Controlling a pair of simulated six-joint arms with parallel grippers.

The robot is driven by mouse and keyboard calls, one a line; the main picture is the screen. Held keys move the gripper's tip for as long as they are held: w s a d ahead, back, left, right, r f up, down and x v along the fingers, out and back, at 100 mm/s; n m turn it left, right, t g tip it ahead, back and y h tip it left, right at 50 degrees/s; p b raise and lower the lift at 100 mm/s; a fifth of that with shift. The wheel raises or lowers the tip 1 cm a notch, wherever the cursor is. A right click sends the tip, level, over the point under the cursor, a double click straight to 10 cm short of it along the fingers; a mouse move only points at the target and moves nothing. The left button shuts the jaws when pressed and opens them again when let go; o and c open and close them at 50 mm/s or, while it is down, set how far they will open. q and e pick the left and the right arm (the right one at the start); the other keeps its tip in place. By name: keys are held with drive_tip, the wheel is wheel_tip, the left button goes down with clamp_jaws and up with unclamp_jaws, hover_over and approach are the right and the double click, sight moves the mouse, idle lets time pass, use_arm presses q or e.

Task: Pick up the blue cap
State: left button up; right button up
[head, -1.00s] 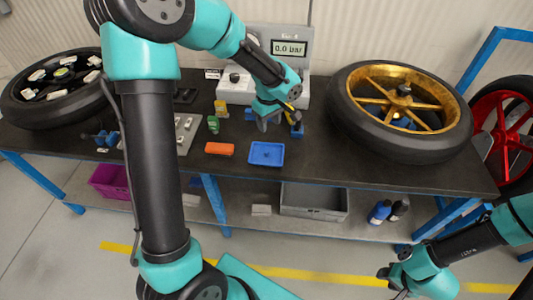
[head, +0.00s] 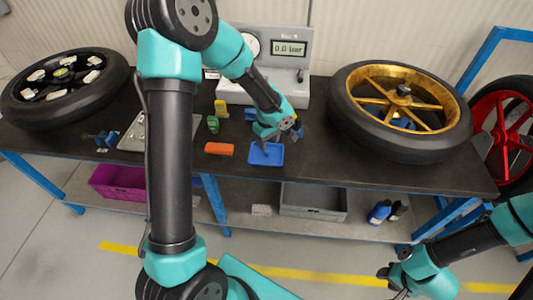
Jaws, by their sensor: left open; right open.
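My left gripper (head: 280,142) is open above the bench, reaching over the back right part of the blue tray (head: 268,155). Nothing shows between its fingers. A small blue piece (head: 250,114) stands behind it to the left, and another small bluish piece (head: 299,132) shows just right of the fingers, partly hidden. I cannot tell which of these is the blue cap. My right gripper (head: 388,282) is open, low at the right in front of the bench, far from both pieces.
An orange block (head: 219,149), a green piece (head: 213,125) and a yellow piece (head: 221,108) lie left of the tray. A gauge box (head: 285,60) stands behind. A gold-rimmed wheel (head: 452,135) lies right, a black wheel (head: 40,115) left. My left arm hides part of the grey plate (head: 135,137).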

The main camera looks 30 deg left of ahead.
sight(266, 153)
use_arm(q)
drive_tip(key=f, duration=0.5)
drive_tip(key=shift+s+a, duration=0.15)
drive_tip(key=shift+s, duration=0.15)
clamp_jaws()
idle(0.4)
